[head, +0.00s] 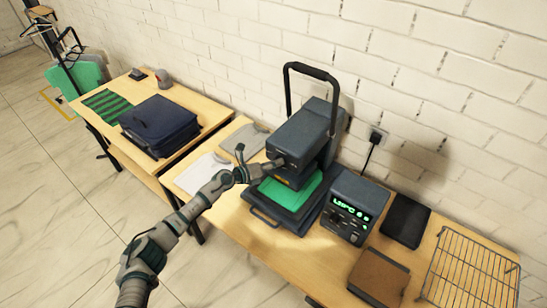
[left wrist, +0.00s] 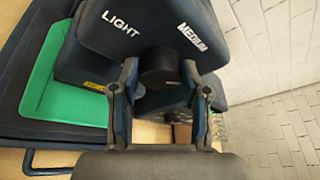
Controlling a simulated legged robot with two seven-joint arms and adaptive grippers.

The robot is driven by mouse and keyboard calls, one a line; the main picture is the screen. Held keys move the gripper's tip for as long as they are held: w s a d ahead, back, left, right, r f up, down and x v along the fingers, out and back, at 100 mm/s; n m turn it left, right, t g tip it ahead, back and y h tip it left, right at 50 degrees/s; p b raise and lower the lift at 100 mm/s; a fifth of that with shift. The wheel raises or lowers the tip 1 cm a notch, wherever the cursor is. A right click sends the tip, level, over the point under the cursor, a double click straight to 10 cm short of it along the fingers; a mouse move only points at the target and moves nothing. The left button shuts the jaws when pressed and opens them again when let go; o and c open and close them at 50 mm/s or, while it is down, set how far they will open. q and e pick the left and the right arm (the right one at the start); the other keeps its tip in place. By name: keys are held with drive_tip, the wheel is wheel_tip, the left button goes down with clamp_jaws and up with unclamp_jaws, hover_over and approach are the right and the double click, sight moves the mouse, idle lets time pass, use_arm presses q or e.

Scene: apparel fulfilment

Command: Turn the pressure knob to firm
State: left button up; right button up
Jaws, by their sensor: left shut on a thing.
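The heat press (head: 300,135) stands on the wooden table with its dark head above a green garment (head: 288,192). The pressure knob (left wrist: 158,66) is a dark round knob on the front of the press head. In the left wrist view the words LIGHT (left wrist: 121,23) and MEDIUM (left wrist: 192,38) show around it; no FIRM label is visible. My left gripper (left wrist: 160,92) has one finger on each side of the knob and is shut on it. In the head view my left gripper (head: 268,169) reaches the press head and largely hides the knob. My right gripper is not in view.
A control box (head: 354,207) with a green display stands right of the press. Beyond it lie a black pad (head: 405,221), a brown pad (head: 379,278) and a wire rack (head: 470,270). Grey (head: 244,143) and white garments (head: 203,173) lie left. A brick wall stands behind.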

use_arm(q)
drive_tip(key=shift+s+f+m+y+p, duration=0.2)
drive_tip(key=shift+f+m+y+p, duration=0.3)
drive_tip(key=shift+m+p, duration=0.75)
drive_tip(key=shift+r, duration=0.1)
drive_tip(key=o, duration=1)
drive_tip(key=shift+o, duration=0.7)
drive_tip(key=shift+w+r+n, duration=0.15)
drive_tip(key=shift+w+n, duration=0.05)
drive_tip(key=shift+n, duration=0.05)
